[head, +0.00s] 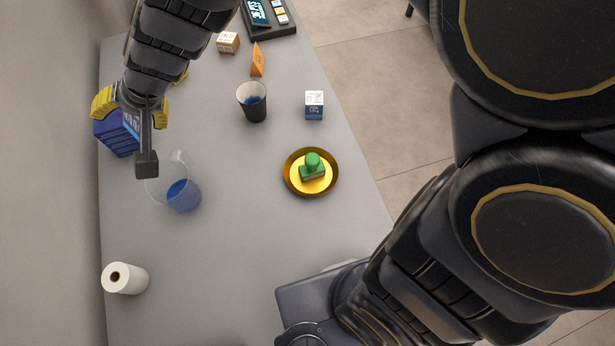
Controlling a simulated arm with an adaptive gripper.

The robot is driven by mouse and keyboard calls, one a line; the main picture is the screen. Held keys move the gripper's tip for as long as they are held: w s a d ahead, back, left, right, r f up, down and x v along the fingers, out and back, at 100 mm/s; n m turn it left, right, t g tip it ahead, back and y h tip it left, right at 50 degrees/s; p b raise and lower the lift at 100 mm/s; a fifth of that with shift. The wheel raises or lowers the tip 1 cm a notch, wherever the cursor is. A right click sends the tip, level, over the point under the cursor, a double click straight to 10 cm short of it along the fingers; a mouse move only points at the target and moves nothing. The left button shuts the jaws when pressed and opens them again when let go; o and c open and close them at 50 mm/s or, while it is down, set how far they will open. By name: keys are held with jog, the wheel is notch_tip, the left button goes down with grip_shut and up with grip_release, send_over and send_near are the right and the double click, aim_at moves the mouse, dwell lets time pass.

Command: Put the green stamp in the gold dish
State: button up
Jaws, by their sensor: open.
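The green stamp (312,164) sits upright in the gold dish (290,181), near its middle, on the grey counter. My gripper (147,150) is at the upper left of the head view, well to the left of the dish and apart from it. It is open, and I see nothing held in it. The stamp's underside is hidden where it rests in the dish.
A clear beaker with blue liquid (183,196) and a blue box (117,136) are close to my gripper. A dark cup (254,108), a small blue-white box (314,105) and a paper roll (128,278) stand on the counter (225,265). Its middle is clear.

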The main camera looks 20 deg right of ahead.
jog(key=s+d+r+n+g+h, duration=0.2)
jog(key=s+d+g+h, duration=0.4)
jog(key=s+d, duration=1.5)
jog(key=d, duration=0.3)
jog(key=shift+d+r+h, duration=0.15)
jog(key=shift+r+h, duration=0.1)
jog(key=shift+h, duration=0.05)
